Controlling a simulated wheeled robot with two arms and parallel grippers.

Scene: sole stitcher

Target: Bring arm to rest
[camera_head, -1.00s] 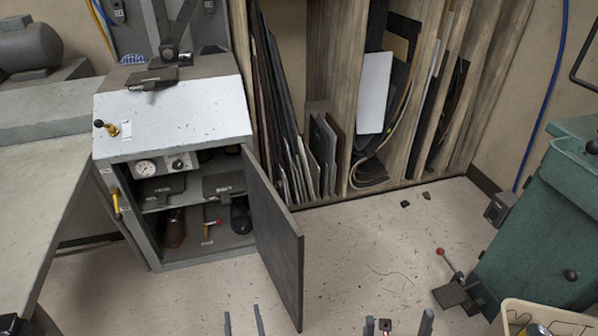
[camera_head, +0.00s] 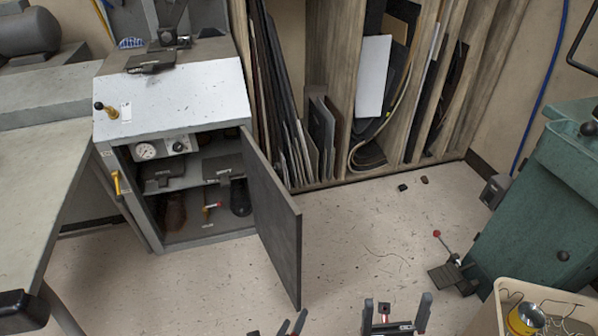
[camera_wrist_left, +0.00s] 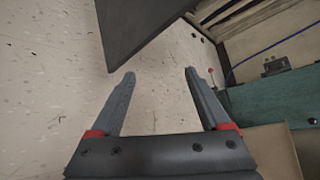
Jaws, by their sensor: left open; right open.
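My left gripper (camera_head: 291,324) shows at the bottom edge in the head view, in front of the open cabinet door. In the left wrist view its two grey fingers (camera_wrist_left: 160,76) are spread wide with nothing between them, above the speckled floor. My right gripper (camera_head: 397,305) is at the bottom edge in the head view, to the right of the left one. Its fingers are apart and it appears empty. Most of both arms is out of view.
The grey cabinet (camera_head: 172,100) stands at the left, its dark door (camera_head: 274,225) swung out; the door is near my left gripper in the wrist view (camera_wrist_left: 140,28). A cardboard box (camera_head: 490,318), green machine (camera_head: 560,195) and pedal (camera_head: 450,276) are at right. Mid floor is clear.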

